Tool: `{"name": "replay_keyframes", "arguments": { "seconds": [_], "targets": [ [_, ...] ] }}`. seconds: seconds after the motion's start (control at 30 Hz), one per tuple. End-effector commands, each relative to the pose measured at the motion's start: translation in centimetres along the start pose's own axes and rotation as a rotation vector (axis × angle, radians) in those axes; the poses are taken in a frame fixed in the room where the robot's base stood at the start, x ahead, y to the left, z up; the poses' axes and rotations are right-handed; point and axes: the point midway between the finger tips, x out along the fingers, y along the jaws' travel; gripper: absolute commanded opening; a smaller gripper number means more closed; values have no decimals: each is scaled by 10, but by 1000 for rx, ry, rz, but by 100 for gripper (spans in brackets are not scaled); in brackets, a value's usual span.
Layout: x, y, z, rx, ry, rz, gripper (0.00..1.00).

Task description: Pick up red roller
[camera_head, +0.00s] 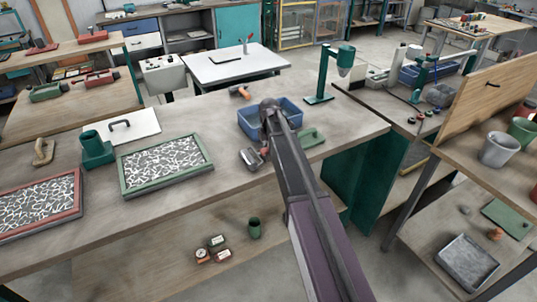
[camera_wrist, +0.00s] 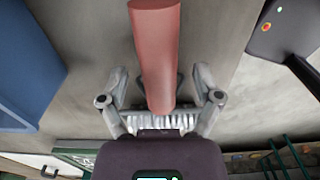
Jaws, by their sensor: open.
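The red roller (camera_wrist: 156,55) is a plain red cylinder in the wrist view, running from the top edge down to the middle of the picture. My gripper (camera_wrist: 160,92) is open, with one finger on each side of the roller's lower end. I see gaps between both fingers and the roller, so it is not gripped. In the head view, a small red patch (camera_head: 264,151) beside my arm may be the roller.
A blue bin (camera_head: 286,105) stands close by, also at left in the wrist view (camera_wrist: 22,65). A dark device with coloured buttons (camera_wrist: 285,28) lies at right. A green-framed tray (camera_head: 163,187) and a green tool (camera_head: 314,137) lie on the workbench (camera_head: 205,205).

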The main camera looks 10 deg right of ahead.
Motion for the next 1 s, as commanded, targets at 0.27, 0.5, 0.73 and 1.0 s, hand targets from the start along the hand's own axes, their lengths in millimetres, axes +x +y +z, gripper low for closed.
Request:
{"name": "replay_keyframes", "arguments": {
  "seconds": [0.27,0.5,0.73,1.0],
  "targets": [
    [2,0,0,0,0,0,82],
    [2,0,0,0,0,0,82],
    [2,0,0,-1,0,0,65],
    [2,0,-1,-1,0,0,0]
  ]
}}
